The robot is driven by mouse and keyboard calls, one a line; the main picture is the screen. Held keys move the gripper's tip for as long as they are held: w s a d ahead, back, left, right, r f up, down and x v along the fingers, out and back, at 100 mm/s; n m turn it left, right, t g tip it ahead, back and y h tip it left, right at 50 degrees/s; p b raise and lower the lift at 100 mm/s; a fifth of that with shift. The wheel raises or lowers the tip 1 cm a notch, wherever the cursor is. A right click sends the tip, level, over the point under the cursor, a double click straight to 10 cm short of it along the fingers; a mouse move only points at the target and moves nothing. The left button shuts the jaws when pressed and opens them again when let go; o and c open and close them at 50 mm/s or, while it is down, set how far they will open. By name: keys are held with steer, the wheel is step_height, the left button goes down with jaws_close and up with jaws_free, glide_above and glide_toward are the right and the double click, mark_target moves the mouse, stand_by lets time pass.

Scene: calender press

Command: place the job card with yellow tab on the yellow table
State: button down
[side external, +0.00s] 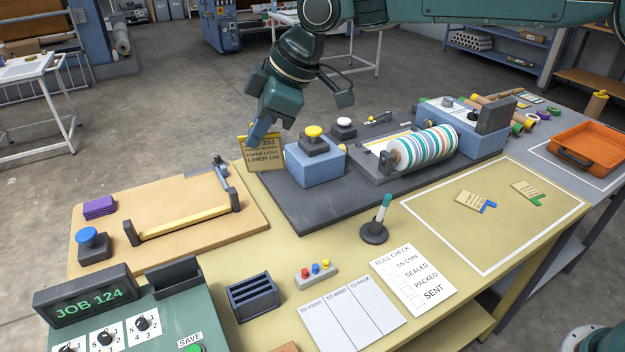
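The job card (264,155) is tan with dark print that includes "351" and "LINER ON", and a bit of yellow shows at its upper left edge. It hangs upright, face to the camera, from my gripper (259,136), whose blue fingers appear shut on its top edge. Card and gripper are left of the blue box with the yellow button, near the gap between the tan board and the dark press base. The exact height of the card is unclear. The yellow table (335,244) has bare surface at the front and a white-outlined area at right.
Cards with a blue tab (475,201) and a green tab (528,192) lie inside the white outline. The press roll (430,148) and yellow-button box (314,163) stand right of my gripper. A pen stand (374,231), checklist (412,274) and slotted rack (252,298) occupy the front.

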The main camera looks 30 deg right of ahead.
steer(key=w+d+f+m+t+h, duration=0.1)
steer(key=d+m+h, duration=0.3)
steer(key=d, duration=0.8)
steer(key=w+d+f+m+t+h, duration=0.15)
steer(key=d+m+h, duration=0.25)
steer(key=d, duration=0.8)
steer(key=s+d+r+m+g+h, duration=0.2)
steer(key=s+d+m+g+h, duration=0.15)
steer(key=s+d, duration=0.6)
steer(key=s+d+r+m+g+h, duration=0.3)
steer(key=s+d, duration=0.4)
steer(key=d, duration=0.6)
step_height(320, 180, down, 19)
steer(key=shift+a+g, duration=0.3)
steer(key=shift+a, duration=0.05)
steer(key=shift+s+f, duration=0.1)
steer(key=shift+f, duration=0.05)
steer(key=shift+f, duration=4.85)
